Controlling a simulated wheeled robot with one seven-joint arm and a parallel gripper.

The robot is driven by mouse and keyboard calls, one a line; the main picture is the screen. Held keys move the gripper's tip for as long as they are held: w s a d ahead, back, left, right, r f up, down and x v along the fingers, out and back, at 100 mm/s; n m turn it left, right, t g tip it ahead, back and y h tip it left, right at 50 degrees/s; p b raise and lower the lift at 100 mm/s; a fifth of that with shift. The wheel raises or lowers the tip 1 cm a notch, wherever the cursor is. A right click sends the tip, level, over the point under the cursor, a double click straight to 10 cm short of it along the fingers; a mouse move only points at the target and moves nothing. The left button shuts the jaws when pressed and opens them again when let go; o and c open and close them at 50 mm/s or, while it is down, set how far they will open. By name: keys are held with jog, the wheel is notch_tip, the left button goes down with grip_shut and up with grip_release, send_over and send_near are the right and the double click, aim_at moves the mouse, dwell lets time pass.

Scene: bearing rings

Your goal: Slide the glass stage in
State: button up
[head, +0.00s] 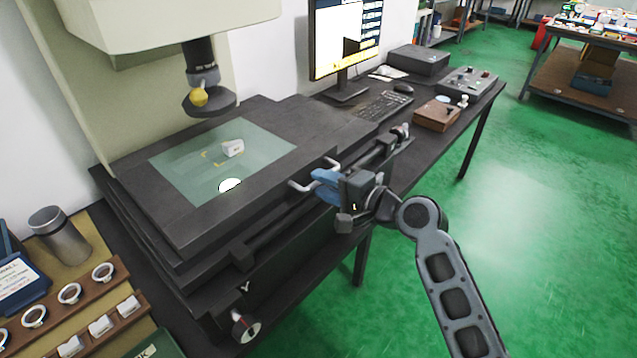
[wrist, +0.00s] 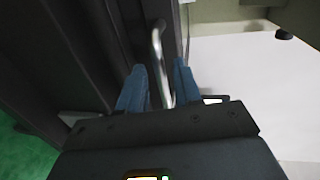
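The glass stage (head: 185,168) is a pale green plate set in a dark frame (head: 165,225) under the measuring head. A small white block and a bright white round spot show on the glass. A bent metal handle (head: 302,187) sticks out from the frame's front edge. My gripper (head: 318,178) is at this handle, its blue fingers pointing toward the frame. In the wrist view, the handle (wrist: 156,45) runs between the two parted fingers of my gripper (wrist: 160,68), with a visible gap on at least one side.
The lens (head: 205,88) hangs above the stage. A monitor (head: 345,40), keyboard (head: 385,104) and brown box (head: 437,114) stand to the right on the bench. A rack of rings (head: 70,293) and a metal cup (head: 60,235) are at the left.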

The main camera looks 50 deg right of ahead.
jog(key=shift+b+v, duration=0.3)
jog(key=shift+v, duration=2.45)
